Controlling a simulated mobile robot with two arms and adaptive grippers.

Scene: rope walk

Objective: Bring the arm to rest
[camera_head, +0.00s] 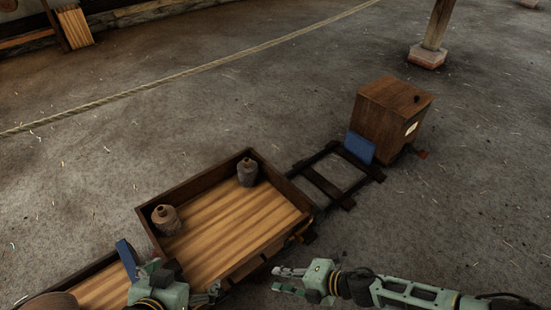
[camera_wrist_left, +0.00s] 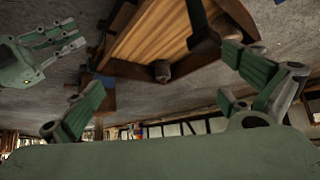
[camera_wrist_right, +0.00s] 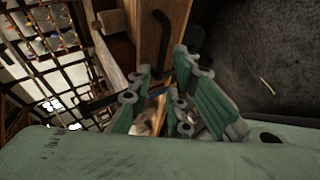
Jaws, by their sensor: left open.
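My left gripper (camera_head: 190,287) is at the bottom of the head view, low beside the near side of the wooden cart. In the left wrist view its two fingers (camera_wrist_left: 146,120) are spread wide, with nothing between them. My right gripper (camera_head: 283,280) reaches in from the right, off the cart's near right corner, its fingertips pointing left. Its fingers are apart with a narrow gap, and I see nothing held in them. In the right wrist view its fingers (camera_wrist_right: 158,95) show against a wooden surface behind. The right gripper also shows at the left of the left wrist view (camera_wrist_left: 45,48).
The cart (camera_head: 280,236) carries two jars, one at the back (camera_head: 247,172) and one at the left (camera_head: 166,220). A blue panel (camera_head: 127,258) stands near the left gripper. A wooden box (camera_head: 385,115) with a blue plate (camera_head: 360,147) stands beyond rails (camera_head: 322,183).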

